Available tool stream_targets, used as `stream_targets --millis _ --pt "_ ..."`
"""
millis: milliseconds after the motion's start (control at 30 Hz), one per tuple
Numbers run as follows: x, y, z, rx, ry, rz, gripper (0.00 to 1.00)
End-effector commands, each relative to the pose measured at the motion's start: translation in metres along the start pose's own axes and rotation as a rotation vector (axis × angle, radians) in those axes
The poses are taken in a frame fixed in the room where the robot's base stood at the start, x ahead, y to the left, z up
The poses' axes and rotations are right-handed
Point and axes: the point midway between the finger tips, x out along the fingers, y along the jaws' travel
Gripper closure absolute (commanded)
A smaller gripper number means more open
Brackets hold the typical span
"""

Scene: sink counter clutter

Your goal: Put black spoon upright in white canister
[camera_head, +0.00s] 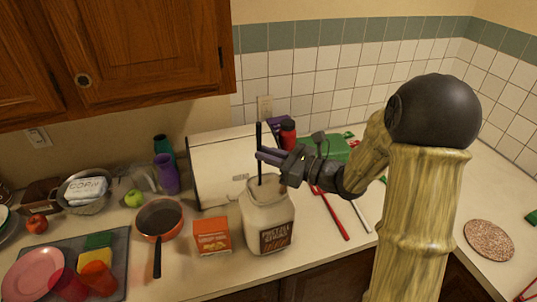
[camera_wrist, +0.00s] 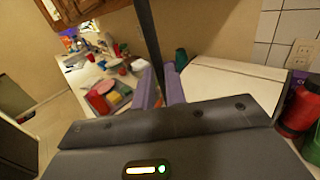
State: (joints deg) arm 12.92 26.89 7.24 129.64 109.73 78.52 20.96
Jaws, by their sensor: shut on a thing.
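The black spoon (camera_head: 259,136) is held nearly upright in my gripper (camera_head: 268,156), whose purple fingers are shut on it. Its upper part rises above the fingers, and its lower end reaches down to the mouth of the white canister (camera_head: 266,222). Whether that end is inside the mouth or just in front of or behind it is hard to tell. The canister stands upright on the counter, with a pretzel label. In the wrist view, the dark spoon shaft (camera_wrist: 149,38) stands between the fingers (camera_wrist: 160,88); the canister is not visible there.
An orange box (camera_head: 212,236) stands just left of the canister, and a pan (camera_head: 159,220) lies farther left. A white bread box (camera_head: 217,168) is behind. A red bottle (camera_head: 288,134) stands behind my gripper. Red and white utensils (camera_head: 334,217) lie to the right.

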Motion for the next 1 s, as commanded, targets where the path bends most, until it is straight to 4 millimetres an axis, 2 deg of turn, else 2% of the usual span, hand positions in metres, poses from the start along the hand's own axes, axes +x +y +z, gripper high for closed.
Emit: stream_targets --millis 100,133,233,267,667,833,1000 --pt "0.0 0.0 0.0 0.0 0.0 0.0 1.0" --pt "0.0 0.0 0.0 0.0 0.0 0.0 0.85" --pt "0.0 0.0 0.0 0.0 0.0 0.0 0.66" --pt "0.0 0.0 0.0 0.0 0.0 0.0 0.62" --pt "-0.006 -0.001 0.0 -0.001 0.0 -0.002 0.62" --pt "-0.028 -0.001 -0.002 -0.001 0.0 -0.004 0.62" --pt "-0.061 -0.001 -0.003 -0.001 0.0 -0.006 0.62"
